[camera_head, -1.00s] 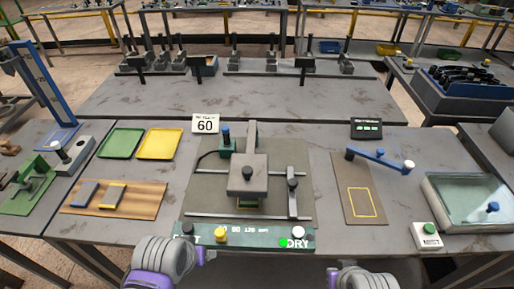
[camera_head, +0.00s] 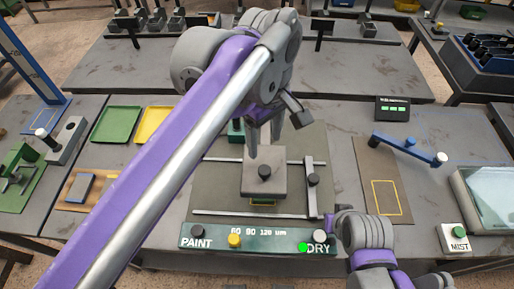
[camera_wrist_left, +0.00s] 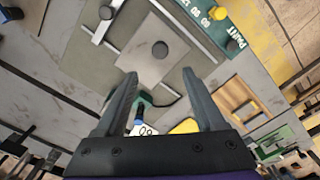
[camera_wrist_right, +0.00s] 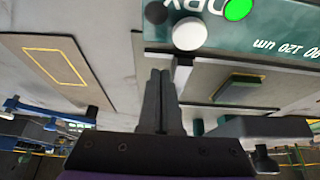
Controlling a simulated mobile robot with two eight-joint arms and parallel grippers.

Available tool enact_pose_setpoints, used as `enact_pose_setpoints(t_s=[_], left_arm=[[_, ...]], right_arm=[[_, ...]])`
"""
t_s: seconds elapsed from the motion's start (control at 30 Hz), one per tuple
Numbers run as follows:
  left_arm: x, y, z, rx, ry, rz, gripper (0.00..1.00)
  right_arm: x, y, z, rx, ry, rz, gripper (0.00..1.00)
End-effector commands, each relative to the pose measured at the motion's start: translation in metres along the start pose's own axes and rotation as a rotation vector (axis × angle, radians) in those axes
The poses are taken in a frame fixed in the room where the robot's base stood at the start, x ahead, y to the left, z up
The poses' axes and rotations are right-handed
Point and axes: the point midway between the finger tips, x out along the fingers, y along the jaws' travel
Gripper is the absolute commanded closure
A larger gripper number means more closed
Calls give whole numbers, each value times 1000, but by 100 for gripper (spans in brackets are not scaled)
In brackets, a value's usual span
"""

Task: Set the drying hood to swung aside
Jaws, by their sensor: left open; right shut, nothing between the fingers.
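The drying hood, a grey box (camera_head: 262,186) with a dark knob (camera_head: 265,172) on top, sits over the middle of the work plate. In the left wrist view the hood (camera_wrist_left: 150,65) and its knob (camera_wrist_left: 160,48) lie beyond the fingertips. My left gripper (camera_head: 264,142) is open above the hood's rear part; its fingers (camera_wrist_left: 160,78) hold nothing.
The green control strip (camera_head: 215,237) has a yellow knob (camera_head: 234,241) and a lit green lamp (camera_head: 303,247) by DRY. A dark-knobbed slider (camera_head: 313,180) stands right of the hood. A blue swing arm (camera_head: 400,146) and MIST button (camera_head: 459,231) are at right.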

Motion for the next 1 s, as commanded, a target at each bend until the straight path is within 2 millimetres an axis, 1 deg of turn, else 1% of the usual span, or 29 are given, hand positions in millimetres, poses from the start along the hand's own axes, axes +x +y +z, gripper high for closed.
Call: enact_pose_setpoints(t_s=[0.07,0.17,0.27,0.4,0.6,0.7,0.8,1.0], left_arm=[[4,0,0,0,0,0,29],[14,0,0,0,0,0,29],[32,0,0,0,0,0,29],[60,-1,0,0,0,0,29],[92,0,0,0,0,0,29],[102,0,0,0,0,0,29],[107,0,0,0,0,0,29],[108,0,0,0,0,1,29]], right_arm=[[0,0,1,0,-1,0,100],[2,0,2,0,-1,0,100],[3,0,3,0,-3,0,100],[5,0,5,0,-4,0,100],[7,0,7,0,-6,0,100],[8,0,8,0,-6,0,100],[8,0,8,0,-6,0,100],[8,0,8,0,-6,0,100]])
